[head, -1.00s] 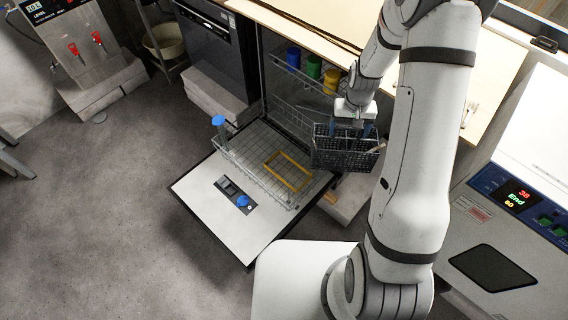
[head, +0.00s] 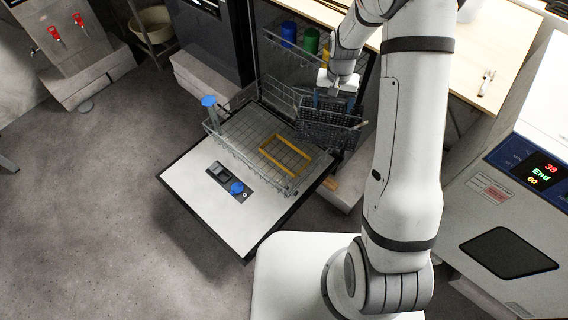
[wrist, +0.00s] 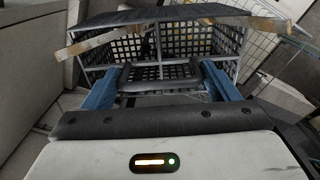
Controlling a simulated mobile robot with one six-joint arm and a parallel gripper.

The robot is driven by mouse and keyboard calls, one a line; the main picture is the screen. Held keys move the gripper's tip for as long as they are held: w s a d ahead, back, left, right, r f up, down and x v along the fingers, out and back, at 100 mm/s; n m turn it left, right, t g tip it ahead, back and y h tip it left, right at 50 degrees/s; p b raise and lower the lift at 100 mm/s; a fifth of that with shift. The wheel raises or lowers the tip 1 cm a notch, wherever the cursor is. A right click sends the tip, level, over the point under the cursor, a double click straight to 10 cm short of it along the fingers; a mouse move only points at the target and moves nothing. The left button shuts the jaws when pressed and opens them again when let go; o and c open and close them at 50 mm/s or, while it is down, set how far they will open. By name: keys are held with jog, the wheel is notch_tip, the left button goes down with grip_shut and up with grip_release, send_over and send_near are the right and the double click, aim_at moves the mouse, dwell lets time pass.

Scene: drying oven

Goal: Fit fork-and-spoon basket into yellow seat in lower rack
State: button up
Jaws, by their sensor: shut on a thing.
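The fork-and-spoon basket (head: 322,136) is a dark grey mesh box. My gripper (head: 336,98) is shut on its handle from above; the wrist view shows the blue fingers (wrist: 160,84) at the handle and the basket (wrist: 190,42) beyond, with pale cutlery handles on top. The yellow seat (head: 264,153) is a rectangular frame in the lower rack (head: 232,134), which is pulled out over the open door. In the head view the basket is right of and behind the seat, apart from it. The basket's exact height above the rack is hard to tell.
The open door (head: 205,205) lies flat in front, with a blue knob (head: 237,188). A blue-topped post (head: 209,102) stands at the rack's left. Blue (head: 289,34) and green (head: 311,41) cups are in the upper rack. A white oven with a display (head: 535,172) stands at right.

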aim_at(307, 112)
jog(key=w+a+f+m+b, duration=0.1)
jog(key=w+a+f+b, duration=0.1)
jog(key=f+b, duration=0.2)
jog(key=w+a+f+m+b, duration=0.1)
jog(key=a+f+b, duration=0.1)
jog(key=f+b, duration=0.2)
jog(key=w+a+f+b, duration=0.2)
jog(key=a+f+b, duration=0.1)
jog(key=b, duration=0.3)
jog(key=shift+w+f+m, duration=0.35)
jog(key=shift+f+m, duration=0.05)
jog(key=shift+f, duration=0.05)
jog(key=w+a+f+m+b, duration=0.1)
jog(key=a+f+b, duration=0.3)
jog(key=f+b, duration=0.4)
jog(key=w+a+f+m+b, duration=0.1)
jog(key=a+f+b, duration=0.3)
jog(key=f+b, duration=0.5)
jog(key=shift+w+f+m, duration=0.4)
jog(key=shift+w+f, duration=0.25)
jog(key=shift+f, duration=0.1)
jog(key=shift+d, duration=0.1)
jog(key=o, duration=0.9)
jog(key=shift+f, duration=0.2)
jog(key=o, duration=0.4)
